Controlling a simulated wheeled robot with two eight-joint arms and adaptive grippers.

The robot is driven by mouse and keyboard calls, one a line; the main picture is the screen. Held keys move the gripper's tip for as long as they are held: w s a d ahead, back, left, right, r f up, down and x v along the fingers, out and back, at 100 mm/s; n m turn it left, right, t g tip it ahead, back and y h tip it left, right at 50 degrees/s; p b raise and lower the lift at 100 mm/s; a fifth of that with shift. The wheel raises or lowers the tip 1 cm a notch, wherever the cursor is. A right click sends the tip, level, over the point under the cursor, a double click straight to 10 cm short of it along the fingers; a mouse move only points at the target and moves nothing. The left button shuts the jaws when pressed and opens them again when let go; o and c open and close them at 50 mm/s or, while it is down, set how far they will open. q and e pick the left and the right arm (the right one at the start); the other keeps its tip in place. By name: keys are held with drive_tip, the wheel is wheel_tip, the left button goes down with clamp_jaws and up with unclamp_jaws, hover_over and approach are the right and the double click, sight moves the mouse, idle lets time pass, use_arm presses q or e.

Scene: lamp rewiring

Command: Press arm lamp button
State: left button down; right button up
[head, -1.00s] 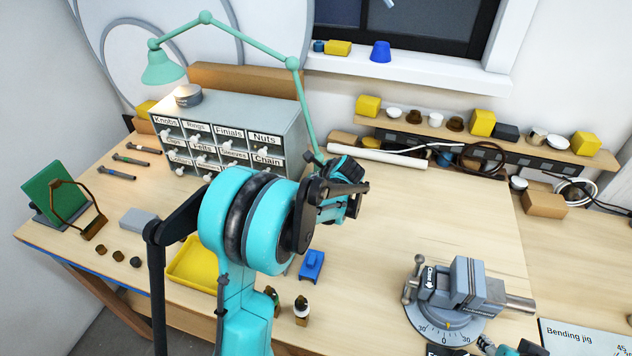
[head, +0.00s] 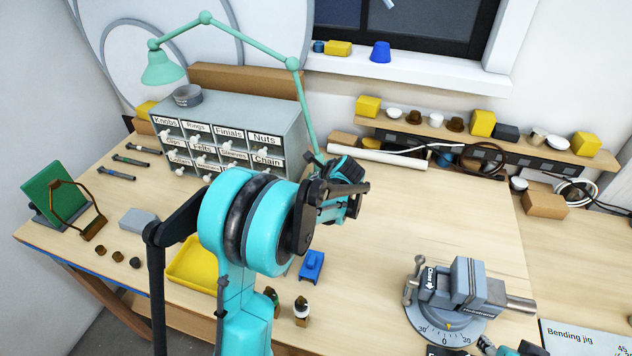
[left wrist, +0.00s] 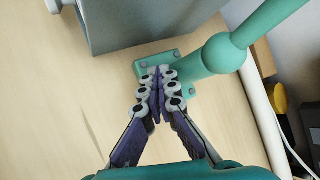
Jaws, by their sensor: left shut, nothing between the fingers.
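In the left wrist view, the lamp's base plate (left wrist: 190,103) and lower joint (left wrist: 221,53) show. My left gripper (left wrist: 158,74) is shut and empty, its fingertips over the base plate. I cannot tell whether they touch it. The fingers hide part of the plate, and I cannot make out the button. In the head view, my left gripper (head: 345,180) is mostly hidden behind my arm. A piece of my right arm shows at the bottom edge; its fingers are unclear.
The labelled drawer cabinet (head: 240,118) stands close to the left of the lamp base. A white tube (head: 378,156) lies to its right. A yellow tray (head: 192,268), a blue block (head: 312,265) and a vise (head: 455,290) are nearer. The middle right tabletop is clear.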

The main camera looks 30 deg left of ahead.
use_arm(q)
drive_tip(key=shift+r, duration=0.1)
wheel_tip(320, 180, up, 6)
drive_tip(key=p, duration=0.4)
idle(0.5)
drive_tip(key=s+d+n+t+h+b, duration=0.1)
drive_tip(key=s+d+n+h, duration=0.2)
drive_tip(key=s+d+n, duration=0.5)
drive_tip(key=s+d+n+t+h+b, duration=0.1)
drive_tip(key=s+d+n+h, duration=0.3)
drive_tip(key=s, duration=1.5)
drive_tip(key=d+n+b, duration=0.1)
drive_tip(key=d+n, duration=0.3)
drive_tip(key=d, duration=0.4)
drive_tip(key=shift+s+d+f+h, duration=0.2)
drive_tip(key=shift+d+f+h, duration=0.1)
drive_tip(key=shift+d+f, duration=0.1)
